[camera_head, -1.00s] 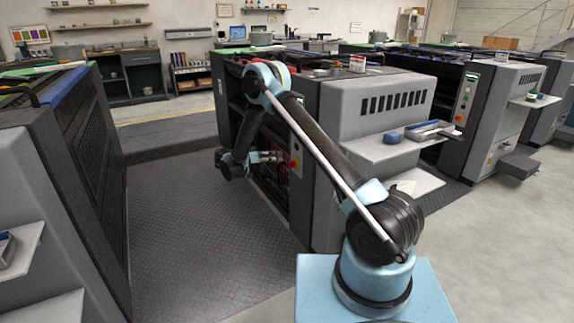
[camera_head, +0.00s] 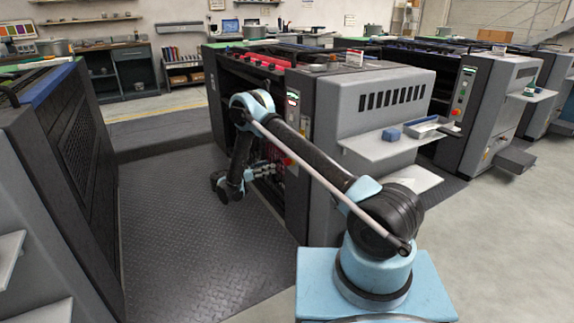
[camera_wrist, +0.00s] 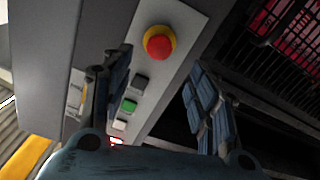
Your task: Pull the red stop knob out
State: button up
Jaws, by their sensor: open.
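The red stop knob (camera_wrist: 158,43) is a round red button in a yellow collar on a light grey control panel (camera_wrist: 176,22). It shows in the upper middle of the wrist view, clear of both fingers. My gripper (camera_wrist: 155,88) is open and empty, with one finger left and one right of the image middle. The knob lies beyond the gap between the fingertips. In the head view my gripper (camera_head: 264,171) is beside the open side of the grey press (camera_head: 345,120).
Below the knob on the panel are a dark button (camera_wrist: 141,82), a green button (camera_wrist: 129,105) and a white button (camera_wrist: 120,125). A dark grille (camera_wrist: 275,55) is at the right. Another press (camera_head: 60,150) stands left across the clear metal floor (camera_head: 180,240).

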aim_at(285, 162)
jog(key=x, duration=1.1)
jog(key=shift+w+d, duration=0.2)
grip_shut()
jog(key=shift+v, duration=0.95)
grip_release()
